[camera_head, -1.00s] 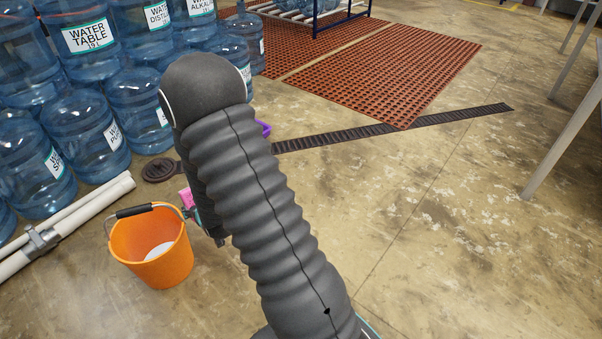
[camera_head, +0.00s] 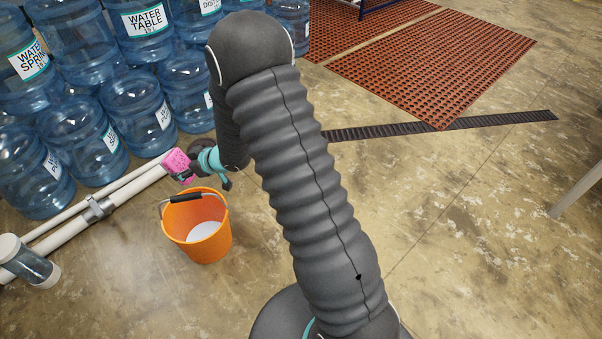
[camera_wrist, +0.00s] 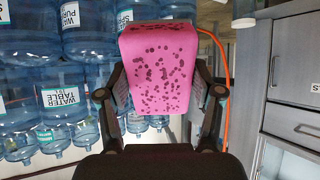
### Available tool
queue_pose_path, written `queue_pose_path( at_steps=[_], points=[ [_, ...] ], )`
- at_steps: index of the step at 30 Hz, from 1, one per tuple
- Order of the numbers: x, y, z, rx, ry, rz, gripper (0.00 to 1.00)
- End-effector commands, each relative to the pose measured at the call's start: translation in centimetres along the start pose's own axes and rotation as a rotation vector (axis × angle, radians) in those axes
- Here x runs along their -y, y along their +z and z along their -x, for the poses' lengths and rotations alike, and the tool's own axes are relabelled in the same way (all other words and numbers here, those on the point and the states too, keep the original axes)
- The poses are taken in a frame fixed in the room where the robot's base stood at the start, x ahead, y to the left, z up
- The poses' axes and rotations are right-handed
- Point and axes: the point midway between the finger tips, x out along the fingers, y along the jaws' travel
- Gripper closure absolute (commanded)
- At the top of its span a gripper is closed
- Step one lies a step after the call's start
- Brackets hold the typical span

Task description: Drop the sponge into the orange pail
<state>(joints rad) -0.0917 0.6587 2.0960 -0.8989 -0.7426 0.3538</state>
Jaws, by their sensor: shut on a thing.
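A pink sponge with dark spots (camera_wrist: 160,68) is held between the two fingers of my gripper (camera_wrist: 160,90), which is shut on it. In the head view the sponge (camera_head: 177,163) is at the end of my gripper (camera_head: 187,170), above and behind the rim of the orange pail and slightly to its left. The orange pail (camera_head: 205,243) stands upright on the floor, with its dark-gripped handle resting at the rim and something whitish inside at the bottom. The sponge is apart from the pail.
Stacked blue water jugs (camera_head: 100,125) fill the left and back. White pipes (camera_head: 130,185) lie on the floor beside the pail, and a clear cylinder (camera_head: 28,262) is at the far left. A floor drain strip (camera_head: 440,125) and red mats (camera_head: 440,65) lie behind.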

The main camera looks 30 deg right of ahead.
Motion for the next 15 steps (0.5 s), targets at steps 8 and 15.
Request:
queue_pose_path(
  at_steps=[8, 15],
  points=[
    [0.7, 1.0, -0.8, 0.0, -0.022, 0.013, 0.58],
    [0.7, 3.2, -2.2, -0.001, -0.022, 0.014, 0.58]
  ],
)
